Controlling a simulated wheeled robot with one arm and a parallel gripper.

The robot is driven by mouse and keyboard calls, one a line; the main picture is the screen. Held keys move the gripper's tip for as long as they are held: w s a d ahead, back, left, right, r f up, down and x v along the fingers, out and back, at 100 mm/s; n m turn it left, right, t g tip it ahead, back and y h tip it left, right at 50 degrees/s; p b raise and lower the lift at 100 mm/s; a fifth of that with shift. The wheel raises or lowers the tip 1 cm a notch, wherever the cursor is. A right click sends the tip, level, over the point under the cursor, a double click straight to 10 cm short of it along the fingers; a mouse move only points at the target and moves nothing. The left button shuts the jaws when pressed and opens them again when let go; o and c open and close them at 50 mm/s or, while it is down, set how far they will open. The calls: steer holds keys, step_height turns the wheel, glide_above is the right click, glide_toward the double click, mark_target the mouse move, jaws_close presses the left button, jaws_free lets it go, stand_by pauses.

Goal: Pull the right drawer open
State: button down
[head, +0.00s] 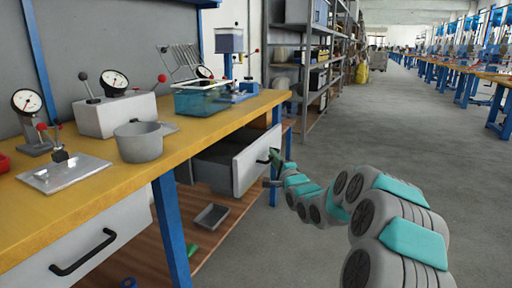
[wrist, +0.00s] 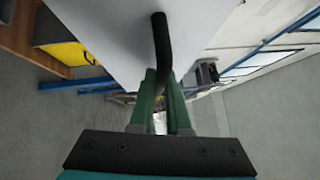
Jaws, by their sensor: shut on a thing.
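The right drawer (head: 247,168) is grey with a pale front and stands pulled out from under the yellow-topped bench in the head view. Its inside shows dark, and I see nothing in the visible part. My gripper (head: 274,160) is at the drawer's front, shut on the black bar handle. In the wrist view, the green fingers of my gripper (wrist: 164,80) close around the black handle (wrist: 160,38), with the pale drawer front (wrist: 105,35) behind it. The handle is mostly hidden by the fingers in the head view.
The left drawer (head: 122,222) is shut, with its own black handle (head: 84,252). A blue bench leg (head: 171,225) stands between the drawers. A grey tray (head: 211,216) lies on the lower wooden shelf. A grey pot (head: 139,142) stands on the bench top. The floor to the right is clear.

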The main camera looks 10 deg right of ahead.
steer(key=s+d+p, duration=0.3)
steer(key=s+d, duration=0.5)
steer(key=d, duration=0.3)
steer(key=shift+p, duration=0.35)
steer(key=c, duration=0.9)
jaws_free()
steer(key=s, duration=0.5)
steer(key=s+d+f, duration=0.1)
steer(key=s, duration=0.1)
steer(key=shift+s+b, duration=0.3)
steer(key=shift+b, duration=0.1)
steer(key=shift+d+f, duration=0.1)
